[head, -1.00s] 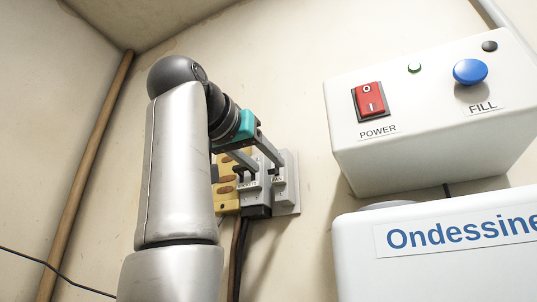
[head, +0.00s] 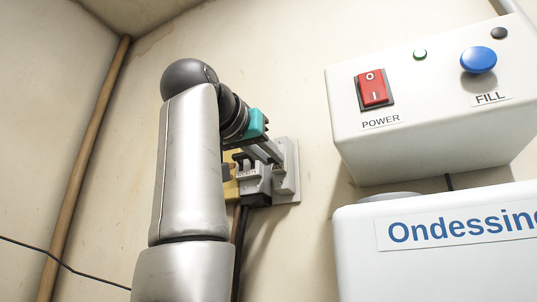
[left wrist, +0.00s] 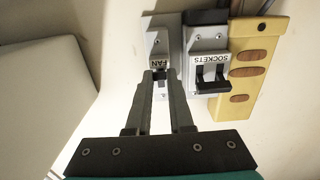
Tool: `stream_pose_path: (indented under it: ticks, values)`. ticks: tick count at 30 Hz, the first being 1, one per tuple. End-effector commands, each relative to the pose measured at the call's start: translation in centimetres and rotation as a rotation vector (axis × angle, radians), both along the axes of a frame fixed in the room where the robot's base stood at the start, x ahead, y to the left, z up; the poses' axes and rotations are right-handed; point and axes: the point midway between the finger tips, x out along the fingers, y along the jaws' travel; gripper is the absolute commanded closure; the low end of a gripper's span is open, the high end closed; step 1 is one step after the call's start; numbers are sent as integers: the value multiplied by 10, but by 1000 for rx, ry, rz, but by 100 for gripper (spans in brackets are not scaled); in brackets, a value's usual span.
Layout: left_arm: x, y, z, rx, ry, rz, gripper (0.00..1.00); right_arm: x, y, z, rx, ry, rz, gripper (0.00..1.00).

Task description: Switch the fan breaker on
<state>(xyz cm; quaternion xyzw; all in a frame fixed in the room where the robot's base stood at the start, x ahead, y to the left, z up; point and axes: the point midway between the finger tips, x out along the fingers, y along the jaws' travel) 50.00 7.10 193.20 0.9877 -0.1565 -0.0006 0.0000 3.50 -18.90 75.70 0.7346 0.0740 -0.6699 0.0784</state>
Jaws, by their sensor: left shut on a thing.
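The fan breaker (left wrist: 156,40) is a grey unit on a pale plate on the wall, labelled FAN in the left wrist view. In the head view the fan breaker (head: 290,175) shows at the right end of the row, partly behind my fingers. My left gripper (left wrist: 160,74) is shut on the fan breaker's small dark lever, with one finger on each side of it. The left gripper (head: 270,155) also shows in the head view, reaching in from the left. The fingers hide most of the lever, so its position is unclear. My right gripper is not in view.
The sockets breaker (left wrist: 207,46), with a black lever, sits close beside the fan breaker. Beyond it is a yellow block (left wrist: 264,44) with brown ovals. In the head view, a white control box (head: 430,125) with a red power switch (head: 373,89) stands to the right.

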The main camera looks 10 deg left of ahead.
Motion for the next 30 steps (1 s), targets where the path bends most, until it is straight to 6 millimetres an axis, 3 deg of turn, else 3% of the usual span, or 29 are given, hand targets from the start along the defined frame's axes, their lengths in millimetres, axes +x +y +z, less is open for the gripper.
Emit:
stream_pose_path:
  ticks: [14, 30]
  values:
    - [-1, 0, 2, 2, 4, 0, 100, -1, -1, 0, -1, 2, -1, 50]
    - [-1, -1, 14, 51, 136, 0, 100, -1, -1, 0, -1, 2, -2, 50]
